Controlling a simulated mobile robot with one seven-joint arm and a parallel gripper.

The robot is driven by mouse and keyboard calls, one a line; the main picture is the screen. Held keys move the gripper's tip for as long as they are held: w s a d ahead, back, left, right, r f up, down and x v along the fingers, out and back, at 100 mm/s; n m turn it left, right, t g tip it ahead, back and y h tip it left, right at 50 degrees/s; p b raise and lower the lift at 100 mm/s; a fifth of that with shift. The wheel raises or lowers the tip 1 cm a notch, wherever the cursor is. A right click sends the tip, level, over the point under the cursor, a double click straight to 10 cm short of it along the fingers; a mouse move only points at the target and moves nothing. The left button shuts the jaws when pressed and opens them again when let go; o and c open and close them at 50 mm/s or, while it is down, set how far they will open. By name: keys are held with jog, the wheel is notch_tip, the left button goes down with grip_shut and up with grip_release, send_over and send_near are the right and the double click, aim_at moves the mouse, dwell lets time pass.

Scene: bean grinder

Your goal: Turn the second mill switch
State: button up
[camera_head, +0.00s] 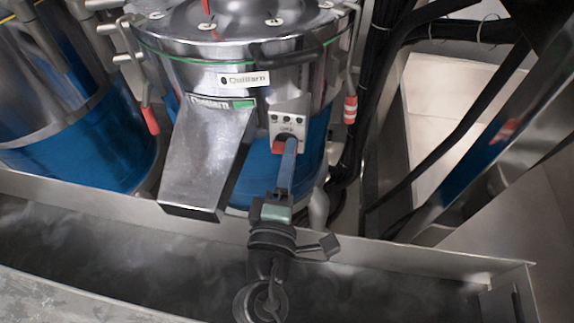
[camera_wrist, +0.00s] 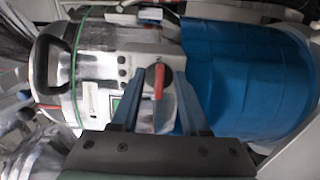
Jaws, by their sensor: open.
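The middle mill (camera_head: 240,50) is a steel drum with a blue lower body, a "Quiitarn" label and a slanted steel chute (camera_head: 207,150). Its grey switch panel (camera_head: 288,122) is on the front, right of the chute. In the wrist view the switch (camera_wrist: 158,82) is a dark round knob with a red handle. My gripper (camera_wrist: 157,78) is open, one blue finger on each side of the handle. I cannot tell whether the fingers touch it. In the head view my gripper (camera_head: 289,145) is in front of the panel and hides part of the knob.
Another blue-and-steel mill (camera_head: 75,140) stands at the left. A steel trough (camera_head: 130,250) runs along the front, below my arm. Black cables (camera_head: 375,90) and a slanted steel post (camera_head: 480,150) are close on the right. A red-tipped lever (camera_head: 150,120) sits between the mills.

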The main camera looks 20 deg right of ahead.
jog(key=b+v, duration=0.2)
jog(key=v, duration=1.1)
jog(key=shift+w, duration=0.1)
